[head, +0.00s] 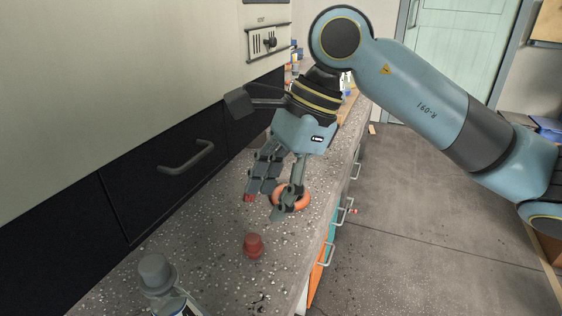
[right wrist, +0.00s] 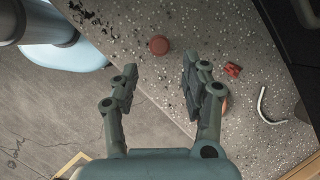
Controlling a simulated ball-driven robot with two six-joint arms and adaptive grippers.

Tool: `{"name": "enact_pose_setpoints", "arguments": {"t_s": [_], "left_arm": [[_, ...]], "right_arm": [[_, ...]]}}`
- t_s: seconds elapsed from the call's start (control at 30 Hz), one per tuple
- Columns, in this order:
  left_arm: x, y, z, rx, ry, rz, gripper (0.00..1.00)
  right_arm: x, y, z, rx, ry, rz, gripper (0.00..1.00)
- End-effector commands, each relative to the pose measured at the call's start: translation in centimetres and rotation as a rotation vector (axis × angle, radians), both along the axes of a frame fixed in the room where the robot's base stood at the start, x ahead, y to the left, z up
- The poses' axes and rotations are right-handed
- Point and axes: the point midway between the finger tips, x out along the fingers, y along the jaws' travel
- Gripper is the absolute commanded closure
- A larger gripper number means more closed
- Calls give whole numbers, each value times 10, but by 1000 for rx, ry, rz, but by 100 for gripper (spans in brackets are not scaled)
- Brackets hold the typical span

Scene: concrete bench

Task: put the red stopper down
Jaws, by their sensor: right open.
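The red stopper (head: 253,246) stands on the speckled concrete bench, near its front edge. It also shows in the right wrist view (right wrist: 159,45), beyond the fingertips and clear of them. My right gripper (head: 266,203) is open above the bench, farther along it than the stopper. In the right wrist view the two fingers (right wrist: 157,85) are spread with nothing between them. I do not see my left gripper.
An orange ring (head: 303,194) lies behind a right finger, partly hidden. A small red piece (right wrist: 232,70) lies nearby. A grey capped object (head: 157,272) is at lower left. Dark cabinet fronts with a handle (head: 188,160) border the bench. Bare bench surrounds the stopper.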

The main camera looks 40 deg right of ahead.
Motion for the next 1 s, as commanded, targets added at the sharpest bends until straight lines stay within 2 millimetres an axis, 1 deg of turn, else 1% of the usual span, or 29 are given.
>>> {"name": "enact_pose_setpoints", "arguments": {"t_s": [0.03, 0.1, 0.3, 0.43, 0.9, 0.97, 1.0], "left_arm": [[2, 1, 5, 1, -3, 0, 60], [4, 2, 8, 3, -6, -1, 60], [13, 5, 12, 6, -21, -3, 60], [17, 6, 12, 6, -26, -4, 60], [13, 6, 12, 6, -20, -3, 60], [13, 6, 12, 6, -19, -3, 60], [13, 6, 12, 6, -19, -3, 60]], "right_arm": [[-2, -5, 11, -7, -2, 1, 54], [-4, -8, 21, -6, -1, 1, 54], [-7, -13, 35, -2, 1, -1, 54], [-8, -13, 36, 1, 1, 0, 54], [-8, -13, 36, 1, 1, 0, 54], [-7, -10, 36, 13, -1, -1, 54], [-7, -5, 37, 39, -4, -2, 54]]}}
